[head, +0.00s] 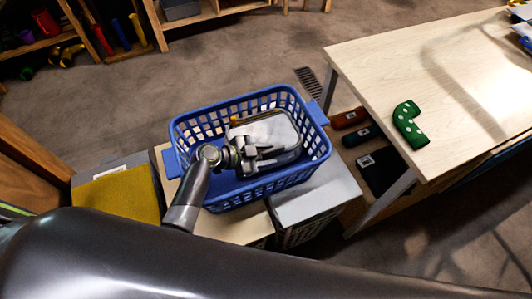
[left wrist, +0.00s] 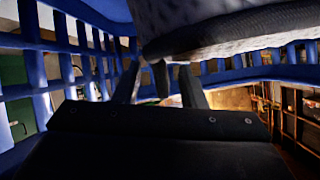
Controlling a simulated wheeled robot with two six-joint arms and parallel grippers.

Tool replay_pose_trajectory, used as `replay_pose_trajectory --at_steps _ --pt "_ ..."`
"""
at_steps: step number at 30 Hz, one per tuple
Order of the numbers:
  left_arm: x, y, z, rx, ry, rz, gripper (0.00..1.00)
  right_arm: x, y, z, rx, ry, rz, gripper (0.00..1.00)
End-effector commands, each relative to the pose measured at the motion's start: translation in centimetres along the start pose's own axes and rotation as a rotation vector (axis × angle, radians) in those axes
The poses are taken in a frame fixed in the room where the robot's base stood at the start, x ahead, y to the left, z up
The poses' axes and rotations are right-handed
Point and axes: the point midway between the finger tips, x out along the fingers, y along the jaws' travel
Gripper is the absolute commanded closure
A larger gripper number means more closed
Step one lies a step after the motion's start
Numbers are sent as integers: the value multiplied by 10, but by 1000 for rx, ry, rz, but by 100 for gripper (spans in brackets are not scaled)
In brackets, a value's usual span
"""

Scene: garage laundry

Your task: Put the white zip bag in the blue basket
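The white zip bag (head: 270,133) lies inside the blue basket (head: 236,193), a lattice-sided tub with handles at both ends. The bag has a pale top and a darker edge. My left gripper (head: 262,155) is inside the basket over the bag's near-left part and hides some of it. In the left wrist view, the gripper's two fingers (left wrist: 160,85) stand apart with a gap between them. The bag (left wrist: 225,30) is close by the fingertips there, and I cannot tell whether they touch. The basket's blue lattice (left wrist: 40,65) surrounds them. My right gripper is not in view.
The basket stands on pale box tops, with a grey one (head: 315,192) at its right and a yellow cloth (head: 118,205) at its left. A wooden table (head: 450,70) holding a green dotted object (head: 409,124) stands at the right.

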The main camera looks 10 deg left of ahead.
Motion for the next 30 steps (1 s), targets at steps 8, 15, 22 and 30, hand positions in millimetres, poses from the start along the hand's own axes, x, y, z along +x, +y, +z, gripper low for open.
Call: replay_pose_trajectory --at_steps 8,15,22,30 --pt "-24 0 2 3 -2 -2 63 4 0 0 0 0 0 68" --pt "-58 0 2 3 -3 -1 63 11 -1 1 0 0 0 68" --pt "-74 0 0 0 0 0 63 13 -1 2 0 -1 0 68" --pt "-75 0 0 -1 0 0 63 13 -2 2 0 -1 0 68"
